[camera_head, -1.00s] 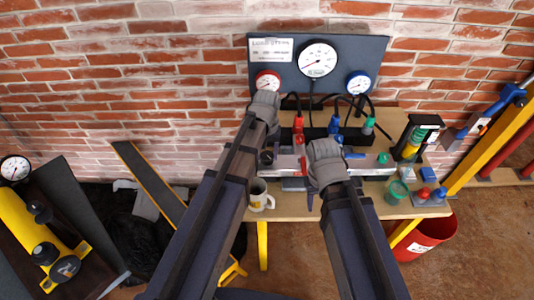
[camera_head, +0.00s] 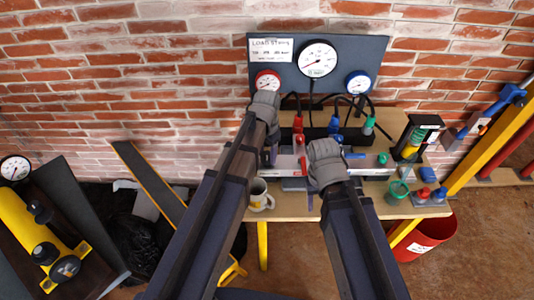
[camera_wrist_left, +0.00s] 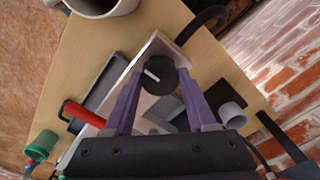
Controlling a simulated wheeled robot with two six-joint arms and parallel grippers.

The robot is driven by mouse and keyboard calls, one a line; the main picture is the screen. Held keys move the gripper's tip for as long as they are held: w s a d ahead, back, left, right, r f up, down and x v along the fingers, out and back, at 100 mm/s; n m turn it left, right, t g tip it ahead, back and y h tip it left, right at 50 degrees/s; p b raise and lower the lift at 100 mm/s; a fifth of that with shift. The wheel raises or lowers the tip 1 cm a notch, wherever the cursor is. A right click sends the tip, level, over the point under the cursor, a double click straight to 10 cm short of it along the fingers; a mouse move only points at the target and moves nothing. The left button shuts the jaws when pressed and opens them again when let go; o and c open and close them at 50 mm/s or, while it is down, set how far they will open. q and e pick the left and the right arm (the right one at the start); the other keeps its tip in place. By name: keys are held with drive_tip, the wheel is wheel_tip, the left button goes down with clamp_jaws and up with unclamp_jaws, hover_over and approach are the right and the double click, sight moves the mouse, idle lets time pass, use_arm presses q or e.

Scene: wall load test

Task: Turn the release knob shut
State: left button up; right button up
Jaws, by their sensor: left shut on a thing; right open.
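The round black release knob (camera_wrist_left: 160,75) with a white pointer mark sits on a pale block, seen in the left wrist view. The purple fingers of my left gripper (camera_wrist_left: 160,82) are closed around it, one on each side. In the head view my left gripper (camera_head: 269,157) is low over the left part of the bench fixture, and its fingers largely hide the knob. My right gripper (camera_head: 310,190) is open near the bench's front edge, its fingers mostly hidden behind its own wrist.
A white mug (camera_head: 260,196) stands close to my left arm on the bench (camera_head: 285,211). A gauge panel (camera_head: 339,67) with hoses stands behind. A green cup (camera_head: 397,192) is at the right. A red bucket (camera_head: 427,238) is on the floor.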

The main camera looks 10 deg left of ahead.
sight(267, 156)
idle(0.5)
use_arm(q)
drive_tip(key=o, duration=1.4)
drive_tip(key=shift+c, duration=0.2)
drive_tip(key=shift+r, duration=0.1)
wheel_tip(267, 156, up, 8)
drive_tip(key=p, duration=0.8)
drive_tip(key=shift+f, duration=0.2)
